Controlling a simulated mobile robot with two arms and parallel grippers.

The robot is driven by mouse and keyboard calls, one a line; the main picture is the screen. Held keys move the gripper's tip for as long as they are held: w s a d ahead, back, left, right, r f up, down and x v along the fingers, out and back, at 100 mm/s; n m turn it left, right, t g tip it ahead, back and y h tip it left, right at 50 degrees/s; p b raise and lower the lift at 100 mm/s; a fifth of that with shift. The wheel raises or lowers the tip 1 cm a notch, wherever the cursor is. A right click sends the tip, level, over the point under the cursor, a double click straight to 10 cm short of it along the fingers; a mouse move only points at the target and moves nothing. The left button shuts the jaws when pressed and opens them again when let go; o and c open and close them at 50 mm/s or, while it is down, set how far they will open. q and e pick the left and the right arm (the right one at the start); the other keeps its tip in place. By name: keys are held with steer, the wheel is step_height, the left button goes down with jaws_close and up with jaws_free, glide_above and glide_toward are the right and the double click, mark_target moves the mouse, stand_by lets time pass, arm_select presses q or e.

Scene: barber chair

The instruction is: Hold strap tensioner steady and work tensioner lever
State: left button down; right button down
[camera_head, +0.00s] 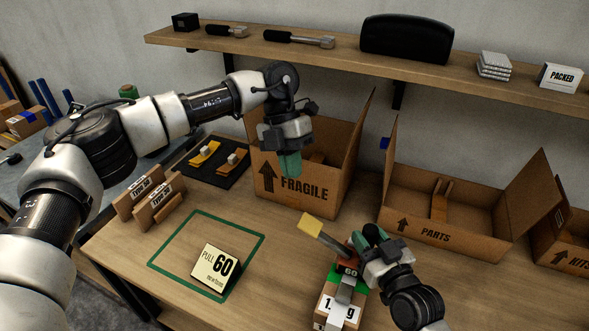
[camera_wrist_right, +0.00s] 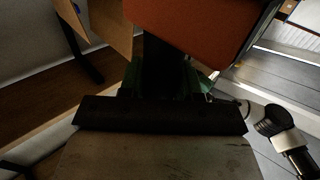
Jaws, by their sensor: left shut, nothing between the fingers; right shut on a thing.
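The strap tensioner (camera_head: 347,269) stands near the front of the table, with a dark red body marked "60". Its metal lever (camera_head: 324,236) sticks out up and left and ends in a yellow grip (camera_head: 311,224). My right gripper (camera_head: 357,244) is shut on the tensioner from its right side; the wrist hides part of it. In the right wrist view an orange-red block (camera_wrist_right: 190,30) fills the top, close to the fingers. My left gripper (camera_head: 289,164) is shut and empty, pointing down in front of the FRAGILE box, above and apart from the lever.
A "PULL 60" card (camera_head: 215,268) stands inside a green outline (camera_head: 166,246). The FRAGILE box (camera_head: 325,198) and PARTS box (camera_head: 450,237) stand behind. A white-labelled block (camera_head: 344,310) lies beside the tensioner at the front. A black mat (camera_head: 205,174) with yellow pieces lies left. A shelf (camera_head: 430,76) hangs above.

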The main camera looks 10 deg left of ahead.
stand_by(0.7)
steer(key=c, duration=0.7)
jaws_free()
steer(key=shift+d, duration=0.1)
steer(key=v, duration=1.2)
